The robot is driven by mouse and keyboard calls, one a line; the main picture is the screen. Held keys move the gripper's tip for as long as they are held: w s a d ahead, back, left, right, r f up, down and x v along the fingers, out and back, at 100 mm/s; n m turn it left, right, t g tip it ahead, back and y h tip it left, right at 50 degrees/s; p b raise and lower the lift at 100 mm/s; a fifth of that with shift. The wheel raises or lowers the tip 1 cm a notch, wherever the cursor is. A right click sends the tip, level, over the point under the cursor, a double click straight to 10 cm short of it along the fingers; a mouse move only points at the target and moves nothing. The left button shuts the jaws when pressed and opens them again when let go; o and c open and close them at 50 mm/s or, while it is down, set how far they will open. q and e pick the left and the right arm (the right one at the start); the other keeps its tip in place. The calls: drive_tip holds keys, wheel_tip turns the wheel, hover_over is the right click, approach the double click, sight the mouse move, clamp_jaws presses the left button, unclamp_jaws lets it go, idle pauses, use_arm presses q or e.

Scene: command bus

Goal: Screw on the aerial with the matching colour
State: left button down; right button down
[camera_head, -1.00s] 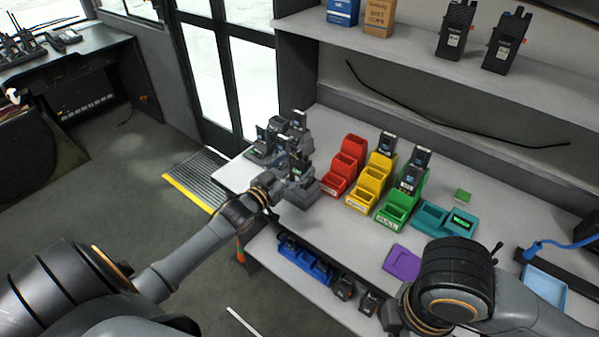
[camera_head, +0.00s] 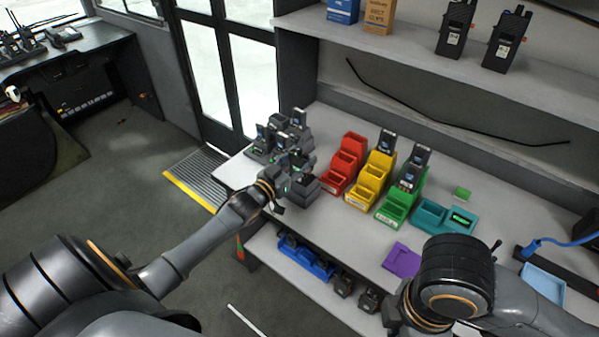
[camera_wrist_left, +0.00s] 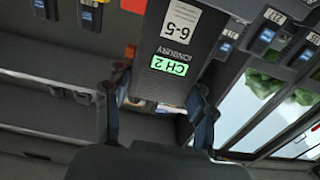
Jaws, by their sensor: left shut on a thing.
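My left gripper (camera_wrist_left: 158,108) is shut on a dark grey radio (camera_wrist_left: 185,45) in the left wrist view. The radio has a green screen reading CH 2 and a white label reading 6-5. In the head view, my left gripper (camera_head: 283,187) is by the grey charger rack (camera_head: 305,188) at the table's left end, where several radios stand. The held radio is hard to tell from the rack there. A teal tray (camera_head: 430,213) on the table holds a small dark item with green on it. I cannot make out a loose aerial. My right gripper is out of view.
Red (camera_head: 347,160), yellow (camera_head: 371,178) and green (camera_head: 398,206) stepped bins stand mid-table; radios sit in the yellow and green ones. A purple pad (camera_head: 402,260) lies near the front edge. A blue bin (camera_head: 305,262) is on the lower shelf. Two radios (camera_head: 455,28) stand on the upper shelf.

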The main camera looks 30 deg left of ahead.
use_arm(q)
drive_tip(key=shift+r, duration=0.15)
drive_tip(key=shift+r+b, duration=0.3)
drive_tip(key=shift+r, duration=0.3)
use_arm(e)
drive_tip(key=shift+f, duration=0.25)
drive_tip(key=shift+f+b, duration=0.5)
use_arm(q)
drive_tip(key=s+d+r+b, duration=0.1)
drive_tip(key=s+d+r, duration=0.9)
drive_tip(key=r, duration=0.1)
drive_tip(key=shift+r, duration=0.3)
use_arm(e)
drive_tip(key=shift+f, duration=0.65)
